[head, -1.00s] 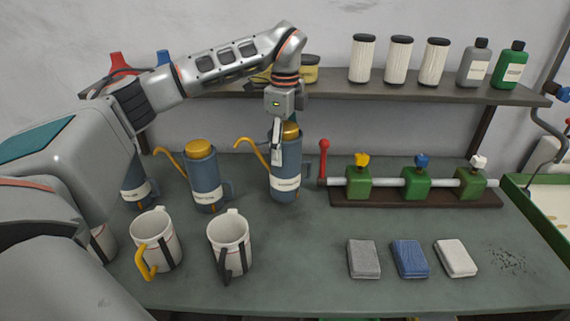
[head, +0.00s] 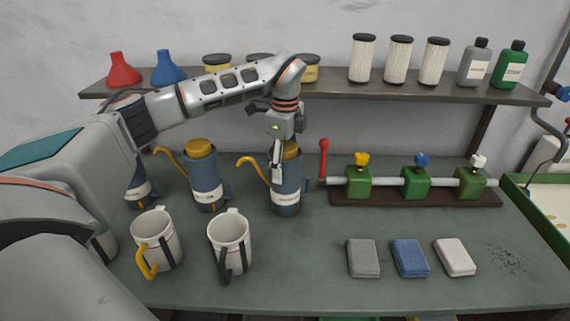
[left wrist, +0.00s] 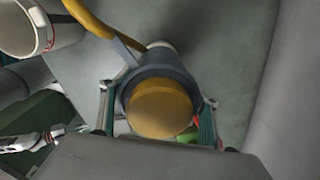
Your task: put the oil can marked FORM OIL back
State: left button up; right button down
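A blue-grey oil can (head: 285,193) with a yellow cap, yellow spout and pale label stands upright, rightmost of the similar cans. Its label is too small to read. My left gripper (head: 277,158) is at its upper part from above. In the left wrist view the fingers lie on both sides of the can, whose yellow cap (left wrist: 160,108) faces the camera; the gripper looks shut on it. The can's base is at about table level; I cannot tell whether it touches. What looks like my right gripper (left wrist: 72,130) shows small at the left wrist view's lower left, its fingers unclear.
Another can (head: 206,180) stands to the left, with a third partly behind my arm. Two mugs (head: 155,240) (head: 229,243) stand in front. A rack with green blocks (head: 416,183) is close on the right. Sponges (head: 410,258) lie front right. A shelf (head: 400,92) runs behind.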

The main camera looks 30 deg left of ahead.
aim_at(285, 145)
pick_arm(q)
jog(key=shift+o, duration=1)
jog(key=shift+r, duration=3.95)
